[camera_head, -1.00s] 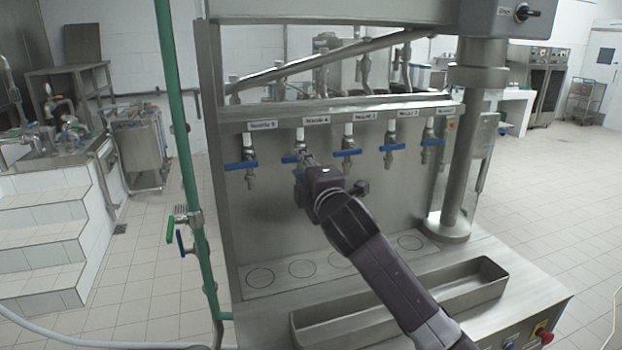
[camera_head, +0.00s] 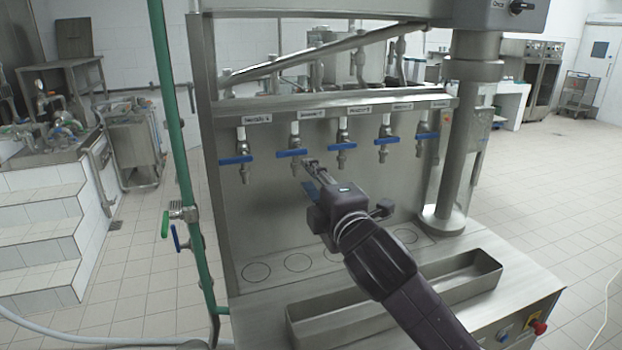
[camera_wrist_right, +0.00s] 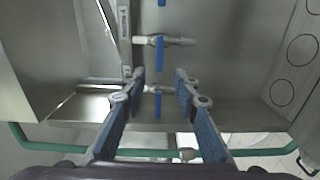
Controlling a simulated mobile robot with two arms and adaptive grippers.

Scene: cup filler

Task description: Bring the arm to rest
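My right gripper (camera_head: 309,167) is in front of the filling machine's panel, just below and right of the second tap from the left (camera_head: 294,153). That tap's blue handle lies crosswise. In the right wrist view my right gripper (camera_wrist_right: 159,76) has its two blue-padded fingers apart with nothing held between them. A tap with a blue handle (camera_wrist_right: 159,52) shows beyond the fingertips, apart from them. My right arm comes in from the bottom right in the head view. My left gripper is not in view.
Several taps with blue handles line the panel (camera_head: 270,195). Below are circle marks (camera_head: 256,272) and a steel trough (camera_head: 470,272), partly behind my arm. A green pipe (camera_head: 174,130) stands at the left and a thick steel column (camera_head: 462,140) at the right. Tiled floor lies open at the right.

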